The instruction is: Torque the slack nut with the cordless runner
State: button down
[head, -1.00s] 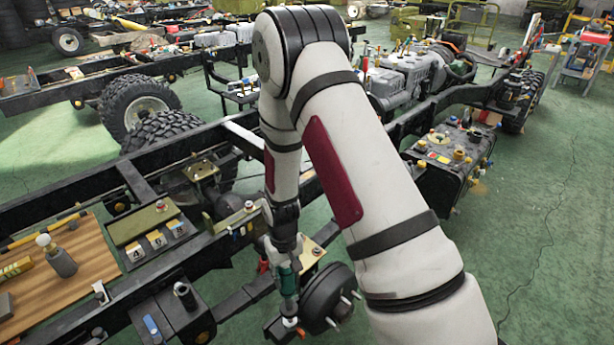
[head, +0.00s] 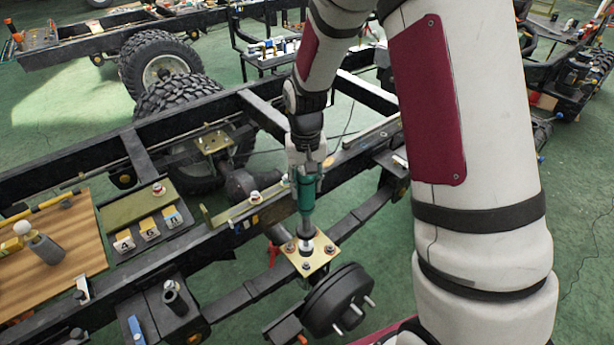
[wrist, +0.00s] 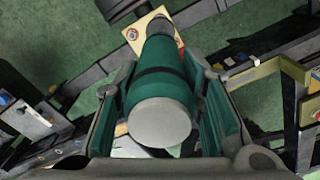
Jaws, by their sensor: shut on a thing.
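My gripper (head: 306,168) is shut on the green cordless runner (head: 307,200), which points nose down. In the wrist view the runner (wrist: 162,85) lies between my green-lined fingers, its grey round end toward the camera. Its dark nose and pale socket (head: 307,246) stand at the far corner of a brass-coloured plate (head: 318,261). Nuts show at the plate's other corners: left (head: 290,247), near (head: 306,265) and right (head: 329,249). The socket hides the far corner. I cannot tell whether it touches a nut, or which nut is slack.
A brake drum with studs (head: 338,300) sits just in front of the plate. The dark chassis rail (head: 215,245) runs behind it. A wooden board (head: 80,240) and an olive tray with numbered tags (head: 150,229) lie left. Green floor is open at right.

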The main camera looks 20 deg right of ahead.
aim_at(306, 212)
jog(key=shift+w+f+b, duration=0.1)
jog(key=shift+f+b, duration=1.5)
jog(key=shift+f, duration=1.2)
jog(key=shift+f+b, duration=0.4)
jog(key=shift+f, duration=0.4)
jog(key=shift+f+b, duration=0.7)
jog(key=shift+f, duration=1.1)
dwell(2.6)
